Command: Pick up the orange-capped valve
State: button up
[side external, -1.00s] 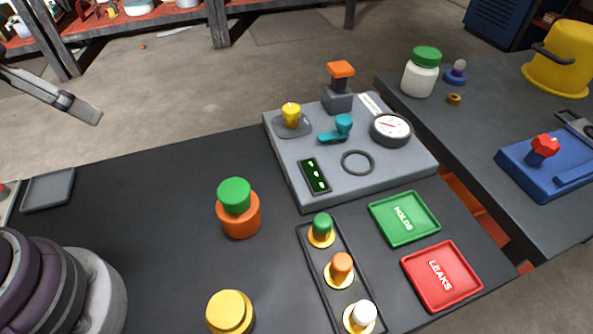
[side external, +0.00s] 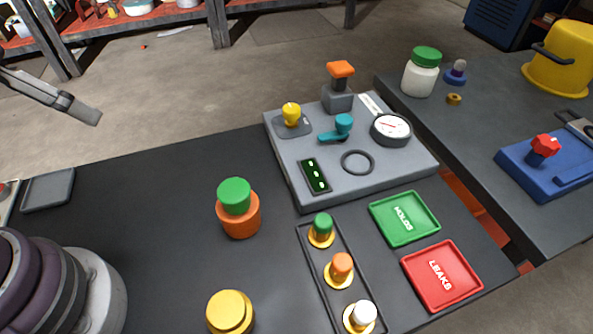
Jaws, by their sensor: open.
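The orange-capped valve (side external: 340,268) stands upright on a yellow base in the middle of a narrow black tray (side external: 305,238). In the same tray, a green-capped valve (side external: 322,226) stands behind it and a white-capped valve (side external: 361,314) in front of it. My gripper (side external: 88,112) shows only in part at the upper left, as a grey finger. It is open, well above and far to the left of the valves, and touches nothing. The rest of my gripper is outside the picture.
Right of the tray lie a green HOLDS tray (side external: 385,212) and a red LEAKS tray (side external: 415,284). Behind is a grey test panel (side external: 290,160) with a gauge (side external: 391,129) and raised knobs. An orange pot with a green lid (side external: 238,215) and a yellow round piece (side external: 230,312) stand left.

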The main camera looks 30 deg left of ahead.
jog(key=shift+c, duration=1.2)
jog(key=m+g+h, duration=0.4)
jog(key=m+g, duration=0.2)
jog(key=m, duration=1.2)
send_near(337, 258)
jog(key=f, duration=0.2)
jog(key=x, duration=1)
jog(key=shift+d, duration=0.4)
grip_shut()
